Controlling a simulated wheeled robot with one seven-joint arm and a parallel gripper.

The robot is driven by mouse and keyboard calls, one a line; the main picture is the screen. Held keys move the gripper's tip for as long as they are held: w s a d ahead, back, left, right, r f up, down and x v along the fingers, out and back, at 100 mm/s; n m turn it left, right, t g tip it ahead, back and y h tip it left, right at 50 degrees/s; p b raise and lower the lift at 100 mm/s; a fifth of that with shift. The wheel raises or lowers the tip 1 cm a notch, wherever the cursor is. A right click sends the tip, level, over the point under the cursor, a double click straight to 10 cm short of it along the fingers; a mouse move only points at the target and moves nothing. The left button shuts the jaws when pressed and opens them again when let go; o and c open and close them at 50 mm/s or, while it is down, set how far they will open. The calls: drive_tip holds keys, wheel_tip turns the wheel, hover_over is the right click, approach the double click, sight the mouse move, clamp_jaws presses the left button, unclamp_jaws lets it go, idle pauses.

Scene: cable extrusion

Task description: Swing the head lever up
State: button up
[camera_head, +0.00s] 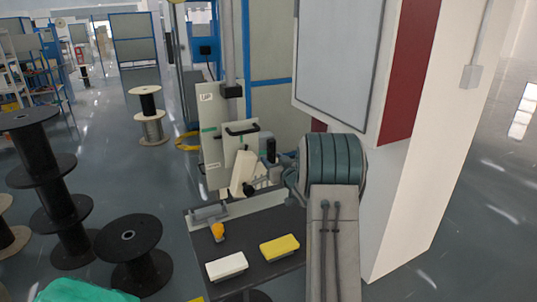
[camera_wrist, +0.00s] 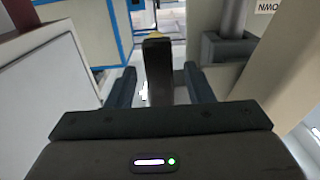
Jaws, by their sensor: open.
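In the wrist view a dark upright bar (camera_wrist: 158,68), which looks like the head lever, stands between the two fingers of my gripper (camera_wrist: 159,76). The fingers are apart, one on each side of the bar, with gaps visible. In the head view a pale panel (camera_head: 212,125) carries an UP label (camera_head: 206,97) near its top. The cream machine head (camera_head: 243,172) stands in front of it. My arm covers part of the head, so the lever and fingertips are hard to make out there. A DOWN label (camera_wrist: 270,7) shows upside down in the wrist view.
A dark table (camera_head: 245,262) below holds a yellow block (camera_head: 279,248), a white block (camera_head: 227,266) and a small orange item (camera_head: 217,232). A large white cabinet (camera_head: 338,60) stands close on the right. Black spools (camera_head: 128,250) stand on the floor at left.

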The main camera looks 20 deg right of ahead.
sight(273, 159)
drive_tip(key=shift+w, duration=1.9)
drive_tip(key=shift+c, duration=0.4)
clamp_jaws()
drive_tip(key=shift+a, duration=0.2)
drive_tip(key=shift+d+f, duration=0.1)
drive_tip(key=shift+d, duration=0.05)
